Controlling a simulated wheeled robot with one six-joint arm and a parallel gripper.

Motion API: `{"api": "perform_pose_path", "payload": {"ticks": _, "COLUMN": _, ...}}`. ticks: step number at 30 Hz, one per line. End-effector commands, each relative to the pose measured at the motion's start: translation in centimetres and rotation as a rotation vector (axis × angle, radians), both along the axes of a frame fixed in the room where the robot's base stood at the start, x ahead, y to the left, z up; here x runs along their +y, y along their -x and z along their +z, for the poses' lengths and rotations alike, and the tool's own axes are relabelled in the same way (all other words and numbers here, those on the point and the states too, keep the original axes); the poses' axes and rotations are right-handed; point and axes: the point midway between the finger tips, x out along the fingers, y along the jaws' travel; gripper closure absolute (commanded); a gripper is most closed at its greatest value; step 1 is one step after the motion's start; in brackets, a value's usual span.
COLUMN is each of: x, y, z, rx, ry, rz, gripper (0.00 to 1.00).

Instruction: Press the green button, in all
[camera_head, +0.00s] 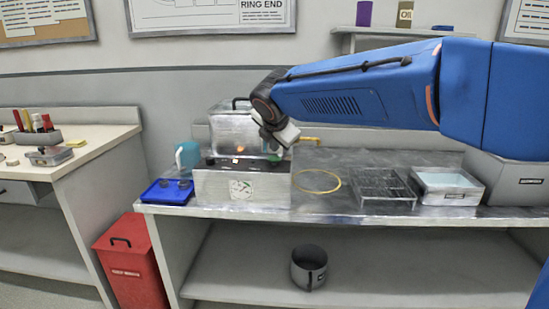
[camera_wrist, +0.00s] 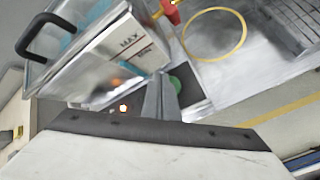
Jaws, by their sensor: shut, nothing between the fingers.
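The green button (camera_wrist: 178,85) shows in the wrist view as a round green patch on a dark panel. The shut fingers of my gripper (camera_wrist: 161,82) partly cover it, and their tips appear close beside its left edge. I cannot tell whether they touch it. In the head view my gripper (camera_head: 283,137) hangs in front of the right end of a metal machine (camera_head: 215,187) with a dial on its front. The button cannot be made out there. A clear-walled box with a black handle (camera_wrist: 45,37) and a "MAX" label stands beside the fingers.
A yellow ring (camera_head: 317,181) lies on the metal bench right of the machine. A wire rack (camera_head: 384,188) and a white tray (camera_head: 447,186) stand further right. A blue tray (camera_head: 167,192) is left. A red part (camera_wrist: 170,12) shows beyond the box.

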Motion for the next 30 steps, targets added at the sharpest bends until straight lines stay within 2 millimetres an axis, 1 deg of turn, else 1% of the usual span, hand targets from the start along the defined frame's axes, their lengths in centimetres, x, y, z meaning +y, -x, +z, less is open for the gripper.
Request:
{"api": "perform_pose_path", "payload": {"ticks": 13, "x": 0.00, "y": 0.01, "z": -0.03, "rx": 0.000, "ry": 0.000, "rz": 0.000, "gripper": 1.00}}
{"api": "perform_pose_path", "payload": {"ticks": 22, "x": 0.01, "y": 0.01, "z": -0.80, "rx": 0.001, "ry": 0.000, "rz": 0.001, "gripper": 1.00}}
{"api": "perform_pose_path", "payload": {"ticks": 30, "x": 0.01, "y": 0.00, "z": -0.84, "rx": 0.000, "ry": 0.000, "rz": 0.000, "gripper": 1.00}}
